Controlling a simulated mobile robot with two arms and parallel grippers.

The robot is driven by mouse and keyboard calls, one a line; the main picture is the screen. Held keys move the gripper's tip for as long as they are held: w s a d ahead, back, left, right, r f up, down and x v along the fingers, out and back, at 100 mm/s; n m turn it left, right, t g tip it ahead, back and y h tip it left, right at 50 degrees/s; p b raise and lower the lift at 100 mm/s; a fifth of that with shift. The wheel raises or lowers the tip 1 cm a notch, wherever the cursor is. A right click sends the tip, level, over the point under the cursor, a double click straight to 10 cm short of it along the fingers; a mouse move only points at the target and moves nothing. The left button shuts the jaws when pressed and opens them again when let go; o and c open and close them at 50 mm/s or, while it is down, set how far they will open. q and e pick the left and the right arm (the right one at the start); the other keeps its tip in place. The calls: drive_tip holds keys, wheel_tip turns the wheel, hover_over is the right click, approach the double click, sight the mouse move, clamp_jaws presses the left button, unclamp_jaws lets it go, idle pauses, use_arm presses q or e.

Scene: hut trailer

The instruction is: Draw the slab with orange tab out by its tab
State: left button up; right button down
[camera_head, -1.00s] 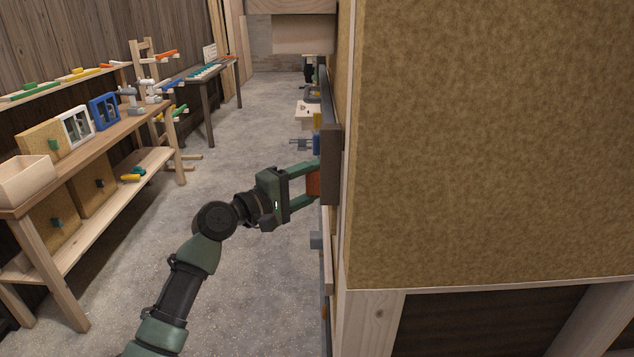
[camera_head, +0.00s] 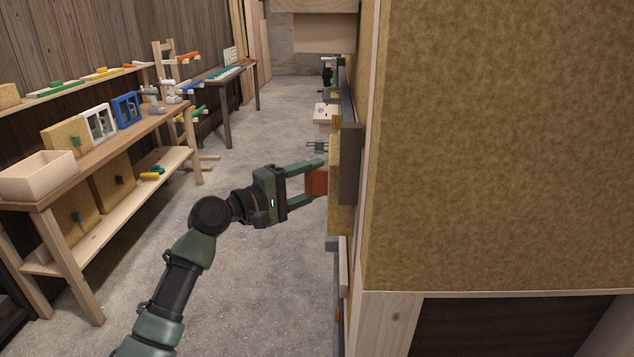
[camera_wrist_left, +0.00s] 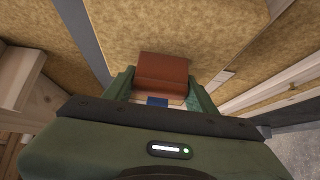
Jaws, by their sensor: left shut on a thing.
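The slab (camera_head: 336,215) is a tan, speckled board that sticks out of the wall structure at the middle of the head view. Its orange tab (camera_head: 317,181), reddish in tone, projects from the slab's face. In the left wrist view the tab (camera_wrist_left: 162,72) lies between the fingers, with the slab (camera_wrist_left: 190,25) behind it. My left gripper (camera_head: 314,182) is shut on the tab from the left. The slab's far part is hidden inside the wall and behind a dark grey upright (camera_head: 350,165). My right gripper is not in view.
A large tan panel (camera_head: 500,130) in a pale wood frame fills the right. A workbench (camera_head: 110,160) with a wooden box (camera_head: 38,176) and framed panels stands at the left. The concrete floor (camera_head: 250,290) between them is clear.

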use_arm(q)
drive_tip(key=shift+a+b, duration=0.3)
drive_tip(key=shift+a, duration=0.85)
drive_tip(key=a+b, duration=0.2)
drive_tip(key=a, duration=0.4)
idle(0.3)
